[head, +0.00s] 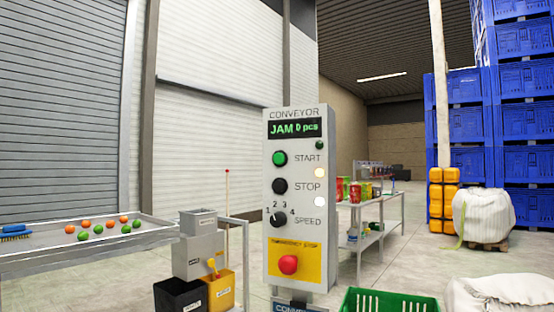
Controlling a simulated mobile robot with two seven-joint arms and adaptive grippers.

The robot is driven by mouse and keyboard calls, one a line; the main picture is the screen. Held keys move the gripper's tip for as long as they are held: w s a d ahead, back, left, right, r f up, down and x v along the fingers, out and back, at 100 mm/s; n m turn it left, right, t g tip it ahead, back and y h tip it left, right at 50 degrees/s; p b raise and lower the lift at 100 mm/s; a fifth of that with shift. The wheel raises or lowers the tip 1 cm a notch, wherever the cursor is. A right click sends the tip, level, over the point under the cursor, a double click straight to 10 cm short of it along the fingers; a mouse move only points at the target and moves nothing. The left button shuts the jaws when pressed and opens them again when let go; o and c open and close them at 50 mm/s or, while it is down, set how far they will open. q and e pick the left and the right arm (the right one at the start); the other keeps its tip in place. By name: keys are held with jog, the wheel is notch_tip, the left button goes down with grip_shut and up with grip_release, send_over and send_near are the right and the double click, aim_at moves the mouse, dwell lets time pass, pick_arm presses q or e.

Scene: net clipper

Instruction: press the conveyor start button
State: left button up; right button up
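The conveyor control panel (294,235) stands upright in the middle of the head view, a tall light grey box. Its green start button (280,158) is on the upper left of the face, beside the word START. The black stop button (280,186) is just below it, with a speed knob (278,219) under that. A red emergency stop (288,265) sits on a yellow plate near the bottom. The display (294,129) reads "JAM 0 pcs". An amber lamp and a white lamp are lit on the right side of the face. Neither gripper shows in the head view.
A conveyor (82,252) with orange and green balls and a blue brush (14,231) is at left. Grey, black and yellow bins (222,292) stand beside the panel. A green crate (390,302) is at lower right. Shelves, white sacks and blue crates stand behind.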

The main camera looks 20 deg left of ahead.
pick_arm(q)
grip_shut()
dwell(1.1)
